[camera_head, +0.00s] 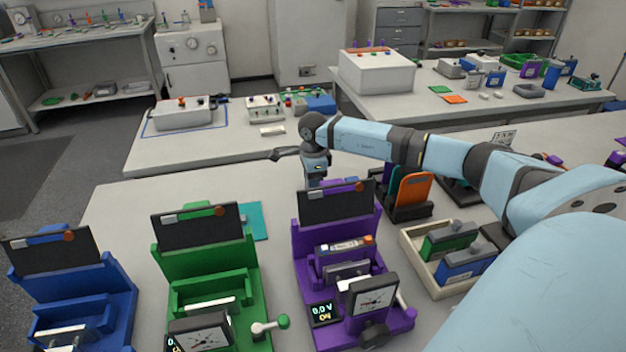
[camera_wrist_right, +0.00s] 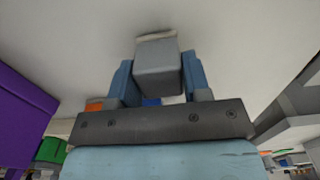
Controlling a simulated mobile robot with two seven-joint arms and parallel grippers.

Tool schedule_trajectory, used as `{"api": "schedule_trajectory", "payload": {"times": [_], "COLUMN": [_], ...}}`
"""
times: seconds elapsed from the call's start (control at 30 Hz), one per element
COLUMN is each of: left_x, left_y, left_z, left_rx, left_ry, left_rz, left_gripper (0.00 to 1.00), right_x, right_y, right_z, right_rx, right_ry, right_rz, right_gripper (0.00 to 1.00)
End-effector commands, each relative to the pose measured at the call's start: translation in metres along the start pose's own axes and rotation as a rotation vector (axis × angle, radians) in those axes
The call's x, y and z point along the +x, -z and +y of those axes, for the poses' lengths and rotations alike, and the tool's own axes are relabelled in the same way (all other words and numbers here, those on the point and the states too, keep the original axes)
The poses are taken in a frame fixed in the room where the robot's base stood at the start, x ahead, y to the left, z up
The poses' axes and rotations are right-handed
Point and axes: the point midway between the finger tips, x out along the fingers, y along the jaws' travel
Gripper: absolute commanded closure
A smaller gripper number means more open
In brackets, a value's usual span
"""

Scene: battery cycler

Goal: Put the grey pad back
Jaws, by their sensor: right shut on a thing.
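My right gripper (camera_head: 316,172) is behind the black panel of the purple cycler station (camera_head: 300,245), its tips partly hidden in the head view. In the right wrist view my right gripper (camera_wrist_right: 158,80) has its two blue fingers shut on a grey block (camera_wrist_right: 158,68), which looks like the grey pad. A pale surface lies beyond it, with a thin light strip at its far end. I cannot tell whether the block touches anything. The head view does not clearly show the held block. My left gripper is not in view.
Green (camera_head: 205,270) and blue (camera_head: 75,290) stations stand left of the purple one. A teal mat (camera_head: 255,221) lies behind the green one. A dark rack with an orange plate (camera_head: 413,190) and a wooden tray (camera_head: 409,248) with green and blue modules stand to the right.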

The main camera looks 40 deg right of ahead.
Motion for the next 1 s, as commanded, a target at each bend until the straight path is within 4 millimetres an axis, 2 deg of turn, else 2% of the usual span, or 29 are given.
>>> {"api": "schedule_trajectory", "payload": {"times": [0.4,0.43,0.5,0.53,0.8,0.93,1.0], "left_x": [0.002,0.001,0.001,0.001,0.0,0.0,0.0], "left_y": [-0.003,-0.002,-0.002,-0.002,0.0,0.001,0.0], "left_z": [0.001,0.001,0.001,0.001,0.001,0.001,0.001], "left_rx": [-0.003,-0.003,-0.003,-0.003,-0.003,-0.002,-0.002], "left_ry": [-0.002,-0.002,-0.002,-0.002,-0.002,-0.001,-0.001], "left_rz": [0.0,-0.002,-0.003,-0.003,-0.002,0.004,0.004], "left_gripper": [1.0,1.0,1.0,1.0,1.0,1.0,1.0], "right_x": [0.008,0.006,0.006,0.006,0.004,-0.005,-0.017], "right_y": [0.0,0.0,0.0,0.0,0.0,0.0,0.0], "right_z": [0.0,0.0,0.0,0.0,0.0,-0.001,-0.001], "right_rx": [-0.001,-0.001,-0.001,-0.001,-0.001,-0.001,-0.002], "right_ry": [0.002,0.002,0.002,0.002,0.002,0.003,0.005], "right_rz": [-0.001,-0.001,-0.001,-0.001,-0.001,-0.001,-0.001], "right_gripper": [0.78,0.49,0.33,0.3,0.3,0.3,0.3]}}
